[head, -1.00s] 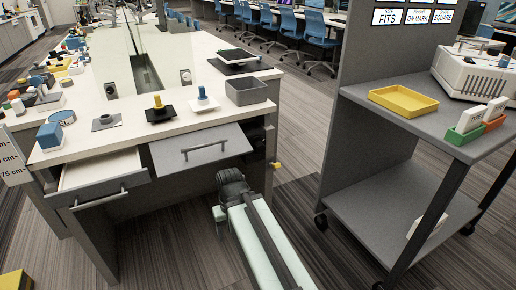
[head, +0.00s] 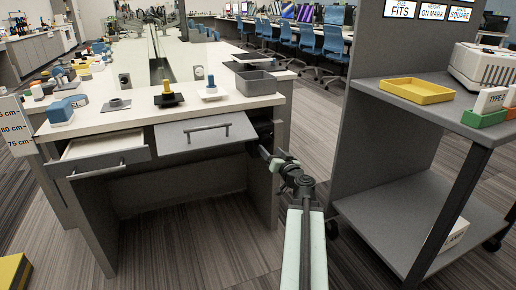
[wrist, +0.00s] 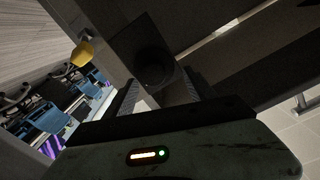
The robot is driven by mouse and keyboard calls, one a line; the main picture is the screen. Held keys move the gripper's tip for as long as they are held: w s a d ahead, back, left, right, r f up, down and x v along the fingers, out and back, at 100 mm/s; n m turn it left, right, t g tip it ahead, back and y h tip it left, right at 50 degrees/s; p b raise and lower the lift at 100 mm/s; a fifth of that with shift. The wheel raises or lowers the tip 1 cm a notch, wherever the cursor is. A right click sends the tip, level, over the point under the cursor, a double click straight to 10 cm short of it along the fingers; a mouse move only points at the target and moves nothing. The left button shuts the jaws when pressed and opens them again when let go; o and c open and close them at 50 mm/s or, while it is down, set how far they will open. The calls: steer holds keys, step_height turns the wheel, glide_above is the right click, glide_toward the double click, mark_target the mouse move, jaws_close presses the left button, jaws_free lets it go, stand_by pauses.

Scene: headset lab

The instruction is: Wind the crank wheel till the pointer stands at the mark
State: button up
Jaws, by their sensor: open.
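In the wrist view the crank wheel shows as a dark round form (wrist: 153,62) on a dark square part, with a yellow knob (wrist: 82,54) out to the left. My gripper (wrist: 155,88) is open below the round form, its two fingers apart. I cannot tell whether they touch it. In the head view my gripper (head: 264,151) is at the desk's right side, by the dark fitting under the desktop, and the yellow knob is hidden there. A white scale board (head: 16,126) with cm marks stands at the desk's left. I cannot make out the pointer.
The white desk (head: 125,118) has a partly open left drawer (head: 100,147), a grey drawer front (head: 205,133), a grey bin (head: 256,83) and several small parts. A grey cart (head: 420,215) with a yellow tray (head: 417,91) stands at right. Floor between is clear.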

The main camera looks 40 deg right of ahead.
mark_target(267, 143)
steer(key=shift+w+d, duration=0.25)
steer(key=shift+d, duration=0.35)
steer(key=x, duration=0.6)
steer(key=shift+w+d, duration=0.1)
steer(key=shift+d, duration=0.25)
steer(key=c, duration=1.2)
steer(key=shift+a, duration=0.25)
steer(key=shift+c, duration=0.8)
steer(key=shift+d, duration=0.15)
steer(key=shift+m, duration=0.3)
